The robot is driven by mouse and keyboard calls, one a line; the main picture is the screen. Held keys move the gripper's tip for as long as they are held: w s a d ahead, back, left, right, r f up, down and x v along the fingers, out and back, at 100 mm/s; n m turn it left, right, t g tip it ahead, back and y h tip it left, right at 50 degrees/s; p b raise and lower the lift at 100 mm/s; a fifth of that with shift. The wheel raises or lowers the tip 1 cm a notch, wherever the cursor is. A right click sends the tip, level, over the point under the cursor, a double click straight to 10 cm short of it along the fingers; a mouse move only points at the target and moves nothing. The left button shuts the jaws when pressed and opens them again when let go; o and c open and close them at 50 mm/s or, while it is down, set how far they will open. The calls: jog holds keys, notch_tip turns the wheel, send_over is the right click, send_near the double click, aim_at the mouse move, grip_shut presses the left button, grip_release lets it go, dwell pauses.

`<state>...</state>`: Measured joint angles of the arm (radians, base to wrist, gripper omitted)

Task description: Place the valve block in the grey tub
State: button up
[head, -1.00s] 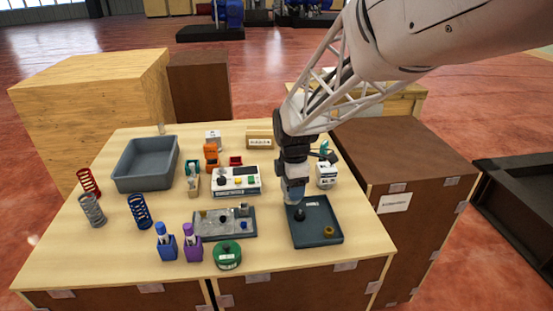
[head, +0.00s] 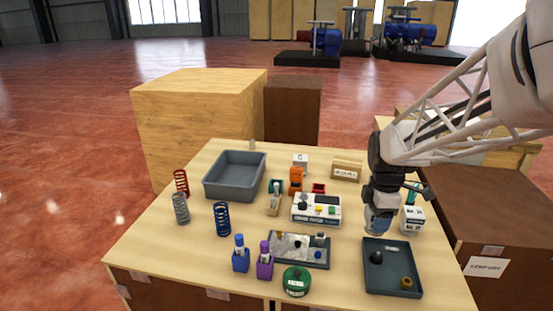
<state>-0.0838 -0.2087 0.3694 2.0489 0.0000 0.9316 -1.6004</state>
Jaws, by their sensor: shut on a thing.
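The grey tub (head: 214,190) stands open and empty at the back left of the table. My gripper (head: 377,226) is at the right, just above and behind the rear edge of the dark tray, pointing down. It is shut on a small grey-blue piece, which I take to be the valve block (head: 376,228); the fingers hide much of it and its shape is unclear. The tub is well to the left of my gripper, past the white control box.
The dark tray (head: 393,283) holds a black knob and a brass ring. A white control box (head: 316,209), orange part (head: 296,181), parts plate (head: 299,249), green round tin (head: 296,281) and white labelled box (head: 412,219) surround it. Coil springs (head: 222,219) stand in front of the tub.

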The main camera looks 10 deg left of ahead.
notch_tip(320, 180, up, 8)
jog(key=shift+f, duration=0.15)
jog(key=w+a+r, duration=0.1)
jog(key=w+a, duration=1)
jog(key=a, duration=0.3)
jog(key=w+a+r, duration=0.1)
jog(key=w+a, duration=1)
jog(key=a, duration=0.4)
jog(key=w+a+f+m, duration=0.1)
jog(key=w+a, duration=0.1)
jog(key=a, duration=0.6)
jog(key=w+a+f, duration=0.1)
jog(key=w+a, duration=0.1)
jog(key=a, duration=0.5)
jog(key=f, duration=0.2)
jog(key=a+f, duration=0.1)
jog(key=f, duration=0.2)
jog(key=shift+a, duration=0.15)
jog(key=shift+f, duration=2.45)
